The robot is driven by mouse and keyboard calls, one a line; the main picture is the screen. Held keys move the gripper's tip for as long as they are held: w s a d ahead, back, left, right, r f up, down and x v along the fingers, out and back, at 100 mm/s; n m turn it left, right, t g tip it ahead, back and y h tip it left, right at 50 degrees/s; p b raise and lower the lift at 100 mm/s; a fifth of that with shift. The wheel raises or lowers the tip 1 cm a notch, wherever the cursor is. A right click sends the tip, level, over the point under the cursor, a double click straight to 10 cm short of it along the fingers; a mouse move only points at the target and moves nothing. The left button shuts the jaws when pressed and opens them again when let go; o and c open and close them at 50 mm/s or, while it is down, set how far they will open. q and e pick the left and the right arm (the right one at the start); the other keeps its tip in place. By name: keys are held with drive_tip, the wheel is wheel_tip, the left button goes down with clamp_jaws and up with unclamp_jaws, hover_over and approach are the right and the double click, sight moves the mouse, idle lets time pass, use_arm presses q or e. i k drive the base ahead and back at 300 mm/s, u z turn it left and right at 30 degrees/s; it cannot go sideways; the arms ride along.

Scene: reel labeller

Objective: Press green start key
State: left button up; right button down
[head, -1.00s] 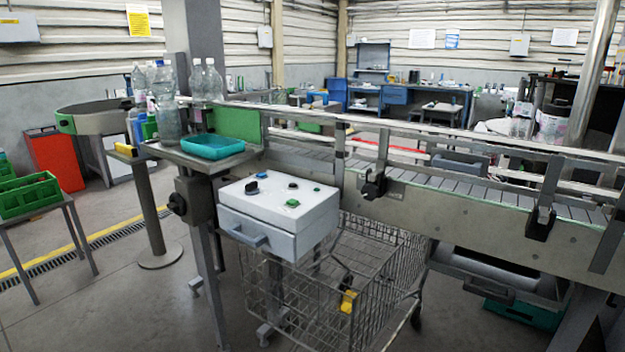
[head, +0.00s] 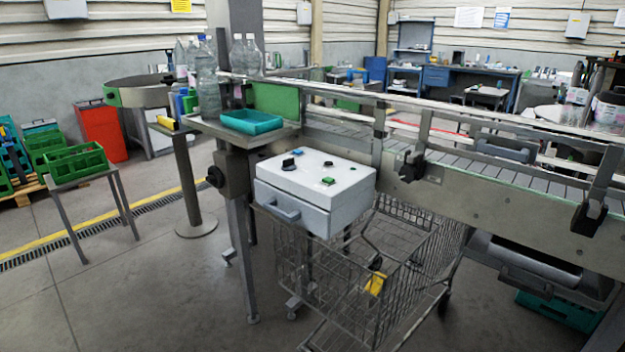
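A white control box (head: 315,192) with a grey front handle is fixed at the near side of the conveyor, in the middle of the head view. On its top face, a small green key (head: 328,181) sits toward the near right. A black rotary knob (head: 289,164) is at its left, a small blue key (head: 298,153) at its back edge and a small black knob (head: 328,164) near the middle. Nothing covers the top of the box. Neither of my grippers shows in the head view.
A wire cart (head: 385,290) stands under the box. The conveyor (head: 470,205) runs to the right behind it. A teal tray (head: 251,121) and clear bottles stand on the table left of the box. A post (head: 192,185) and a stand with a green crate (head: 76,164) are further left. Floor at front left is clear.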

sight(328, 180)
drive_tip(key=z, duration=0.1)
drive_tip(key=k, duration=0.4)
drive_tip(key=u, duration=0.45)
drive_tip(key=i, duration=1.55)
drive_tip(key=z, duration=0.2)
drive_tip(key=k, duration=0.65)
drive_tip(key=z, duration=0.55)
